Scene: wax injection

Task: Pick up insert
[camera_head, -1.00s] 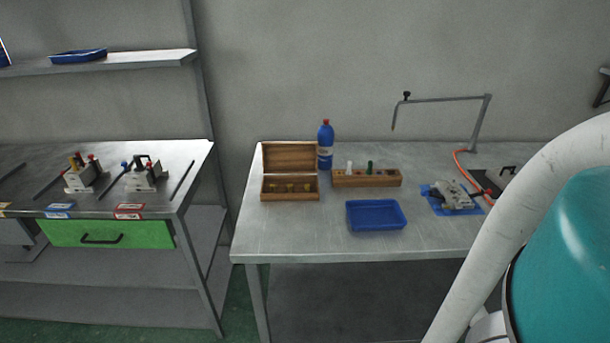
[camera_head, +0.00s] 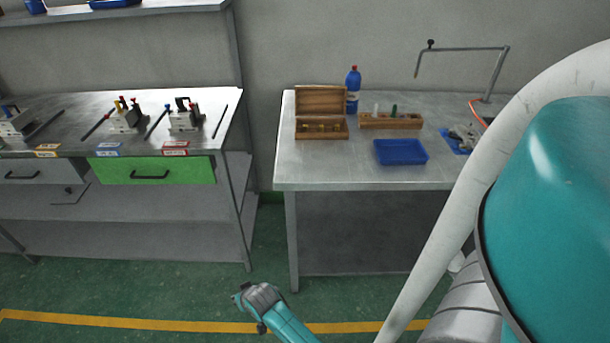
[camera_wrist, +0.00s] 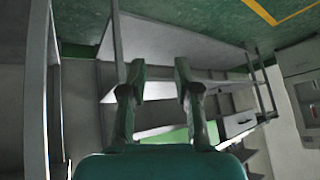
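Small brass-coloured pieces (camera_head: 322,127) sit in the open wooden box (camera_head: 320,90) on the right table. A wooden block (camera_head: 391,121) to its right holds a white peg (camera_head: 376,110) and a green peg (camera_head: 394,110). I cannot tell which of these small pieces is the insert. My gripper (camera_head: 246,294) is low over the floor in the head view, in front of the tables and well away from these pieces. In the wrist view my gripper (camera_wrist: 160,76) has its two fingers apart with nothing between them.
The right table (camera_head: 300,173) also holds a blue tray (camera_head: 401,152), a blue bottle (camera_head: 353,90) and a bent metal stand (camera_head: 470,47). The left bench (camera_head: 75,110) carries several clamp-like fixtures above a green drawer (camera_head: 150,171). The floor in front is clear.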

